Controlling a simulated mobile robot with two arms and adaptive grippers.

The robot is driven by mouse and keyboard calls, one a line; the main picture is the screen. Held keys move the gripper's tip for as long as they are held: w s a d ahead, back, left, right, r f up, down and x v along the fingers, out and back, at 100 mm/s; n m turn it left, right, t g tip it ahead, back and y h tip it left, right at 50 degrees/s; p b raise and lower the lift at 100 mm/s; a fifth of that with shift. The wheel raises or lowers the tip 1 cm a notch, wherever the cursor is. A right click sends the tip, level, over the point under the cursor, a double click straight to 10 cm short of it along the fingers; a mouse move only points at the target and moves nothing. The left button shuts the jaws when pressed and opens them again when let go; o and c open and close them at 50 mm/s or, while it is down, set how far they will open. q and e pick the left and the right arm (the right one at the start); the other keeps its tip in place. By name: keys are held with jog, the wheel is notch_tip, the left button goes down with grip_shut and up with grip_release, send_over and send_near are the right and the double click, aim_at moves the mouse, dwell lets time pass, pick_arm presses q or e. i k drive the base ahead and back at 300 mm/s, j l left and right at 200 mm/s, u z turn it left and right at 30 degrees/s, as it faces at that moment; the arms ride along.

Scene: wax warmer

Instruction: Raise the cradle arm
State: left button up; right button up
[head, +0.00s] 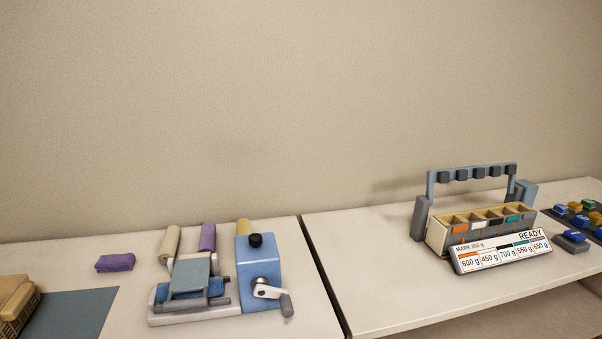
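A blue-grey arch-shaped bar (431,184) carrying several dark blocks stands above a compartment box (437,236) on the right table. I take this bar for the cradle arm, though no label confirms it. It is held up on grey side posts (421,217), with a visible gap between the bar and the box. The box has several open compartments with coloured fronts, including orange and teal. Neither of my grippers is in view.
A blue machine (258,265) with a black knob and crank handle (270,292) stands on the left table beside a grey press-like device (190,278). A purple cloth (115,262), a dark mat (75,312) and a basket (15,305) lie left. Coloured blocks (574,236) sit far right.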

aim_at(189, 275)
jog(key=k+u, duration=0.15)
jog(key=u, duration=0.2)
jog(key=k+u, duration=0.15)
jog(key=u, duration=0.2)
jog(key=k+u, duration=0.15)
jog(key=u, duration=0.2)
